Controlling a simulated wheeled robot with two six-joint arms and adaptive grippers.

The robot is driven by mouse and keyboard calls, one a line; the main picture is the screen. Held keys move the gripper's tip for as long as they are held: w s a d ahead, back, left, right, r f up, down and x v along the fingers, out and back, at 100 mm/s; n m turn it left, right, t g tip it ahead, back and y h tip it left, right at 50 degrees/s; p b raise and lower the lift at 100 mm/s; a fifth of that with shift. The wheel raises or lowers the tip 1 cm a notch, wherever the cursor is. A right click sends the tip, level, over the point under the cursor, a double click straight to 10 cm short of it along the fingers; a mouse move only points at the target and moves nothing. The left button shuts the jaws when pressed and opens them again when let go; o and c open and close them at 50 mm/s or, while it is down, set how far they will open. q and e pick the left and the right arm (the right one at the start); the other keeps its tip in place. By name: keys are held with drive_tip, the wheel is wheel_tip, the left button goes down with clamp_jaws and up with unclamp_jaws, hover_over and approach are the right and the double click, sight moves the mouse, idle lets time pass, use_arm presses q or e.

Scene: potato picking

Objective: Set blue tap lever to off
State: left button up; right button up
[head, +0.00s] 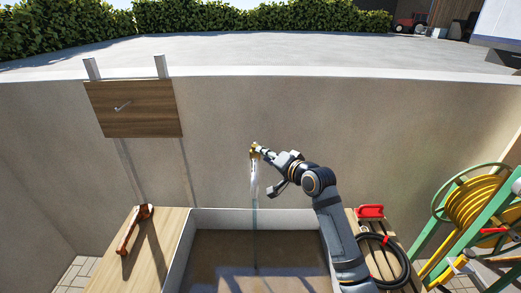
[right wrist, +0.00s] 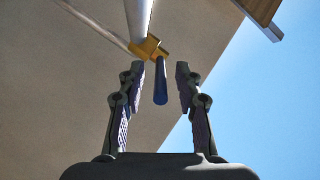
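The brass tap (head: 254,149) is on the grey wall above the basin (head: 178,255), and a stream of water (head: 254,190) falls from it. In the right wrist view, the tap's yellow body (right wrist: 149,47) carries the blue lever (right wrist: 161,84), which points toward my gripper. My right gripper (head: 272,156) is right beside the tap. In the wrist view its fingers (right wrist: 160,75) are open, one on each side of the lever, with gaps showing. The lever is too small to make out in the head view. My left gripper is not in view.
A wooden board (head: 133,110) with a hook hangs at left. A brown-handled tool (head: 133,229) lies on the left wooden bench (head: 160,255). A black hose coil (head: 385,262) and red object (head: 370,211) are right of the basin, near a yellow hose reel (head: 480,208).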

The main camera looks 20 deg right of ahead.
drive_tip(key=x, duration=0.3)
drive_tip(key=shift+r+p, duration=0.1)
drive_tip(key=shift+p, duration=0.25)
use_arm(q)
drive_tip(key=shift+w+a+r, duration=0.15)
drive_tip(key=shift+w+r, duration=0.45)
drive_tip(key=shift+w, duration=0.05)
use_arm(e)
clamp_jaws()
